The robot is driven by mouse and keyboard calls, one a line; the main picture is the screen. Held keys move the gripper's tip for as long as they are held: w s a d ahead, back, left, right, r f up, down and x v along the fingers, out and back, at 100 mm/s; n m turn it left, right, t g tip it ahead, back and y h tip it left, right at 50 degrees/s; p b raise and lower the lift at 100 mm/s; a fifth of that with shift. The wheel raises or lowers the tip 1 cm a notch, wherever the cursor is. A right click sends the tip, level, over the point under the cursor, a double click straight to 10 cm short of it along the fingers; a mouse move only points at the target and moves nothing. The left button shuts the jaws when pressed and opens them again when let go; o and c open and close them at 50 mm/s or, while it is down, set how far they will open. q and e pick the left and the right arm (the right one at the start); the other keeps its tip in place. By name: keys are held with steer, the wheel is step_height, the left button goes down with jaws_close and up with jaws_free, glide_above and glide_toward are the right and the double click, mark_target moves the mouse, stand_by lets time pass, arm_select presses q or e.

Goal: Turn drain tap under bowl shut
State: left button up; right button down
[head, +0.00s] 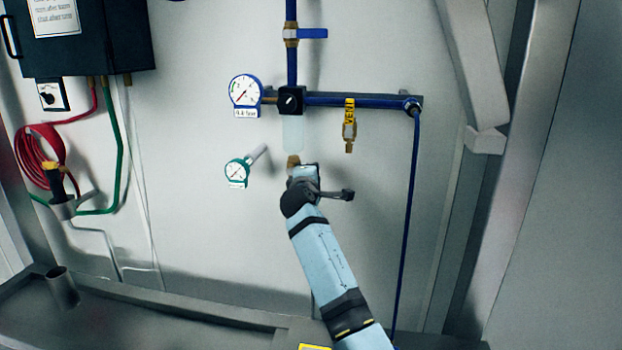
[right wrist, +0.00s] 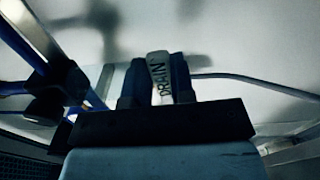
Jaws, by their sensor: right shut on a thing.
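The pale, translucent bowl (head: 293,134) hangs under the black regulator block on the wall, with a brass fitting (head: 293,160) at its lower end. My right gripper (head: 302,171) is just below this fitting and covers most of the tap there. In the right wrist view a white piece marked DRAIN (right wrist: 160,82) sits between the two dark fingers of my right gripper (right wrist: 157,68), which are shut on it. How far the tap is turned is hidden. My left gripper is not in view.
A blue-rimmed gauge (head: 245,91) and a green-rimmed gauge (head: 237,172) are left of the bowl. A brass vent valve (head: 349,130) hangs to the right, under the blue pipe (head: 350,101). A thin blue line (head: 408,220) runs down further right. A red coiled hose (head: 40,152) hangs far left.

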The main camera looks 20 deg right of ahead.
steer(key=shift+f+m+b, duration=0.25)
steer(key=shift+m+b, duration=0.15)
steer(key=shift+m, duration=0.1)
steer(key=c, duration=1)
jaws_free()
steer(key=shift+f, duration=0.1)
steer(key=shift+o, duration=0.2)
steer(key=b+v, duration=0.1)
steer(key=v, duration=1.2)
steer(key=shift+s+a, duration=0.25)
steer(key=shift+s, duration=0.05)
